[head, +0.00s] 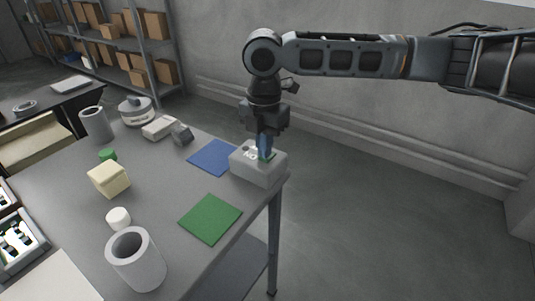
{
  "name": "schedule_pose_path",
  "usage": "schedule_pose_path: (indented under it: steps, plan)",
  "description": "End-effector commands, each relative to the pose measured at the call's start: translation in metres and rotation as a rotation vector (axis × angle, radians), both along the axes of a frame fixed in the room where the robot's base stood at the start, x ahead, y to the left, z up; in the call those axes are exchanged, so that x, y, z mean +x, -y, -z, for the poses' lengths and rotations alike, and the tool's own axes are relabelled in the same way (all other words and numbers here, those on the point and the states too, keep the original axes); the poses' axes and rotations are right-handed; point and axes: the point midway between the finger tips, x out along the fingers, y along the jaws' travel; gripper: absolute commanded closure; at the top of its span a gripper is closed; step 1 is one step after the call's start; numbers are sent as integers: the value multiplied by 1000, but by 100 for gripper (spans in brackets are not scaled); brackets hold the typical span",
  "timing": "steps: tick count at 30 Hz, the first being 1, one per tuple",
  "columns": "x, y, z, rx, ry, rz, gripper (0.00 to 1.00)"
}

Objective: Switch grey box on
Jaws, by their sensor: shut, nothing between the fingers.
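The grey box (257,172) sits on the grey table near its right corner, in the head view.
A blue mat (212,157) and a green mat (210,219) lie beside the box. A grey cylinder (137,262), a yellowish block (108,179) and a white round piece (118,217) stand further left. A shelf with cardboard boxes (155,25) is behind. Floor right of the table is clear.

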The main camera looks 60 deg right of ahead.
Motion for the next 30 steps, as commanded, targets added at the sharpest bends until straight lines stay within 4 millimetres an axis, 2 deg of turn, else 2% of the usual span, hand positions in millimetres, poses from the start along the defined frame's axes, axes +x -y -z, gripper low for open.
schedule_pose_path:
  steps: [11,30]
  plan:
    - [0,0,0,0,0,1,100]
    - [0,0,-45,0,0,1,100]
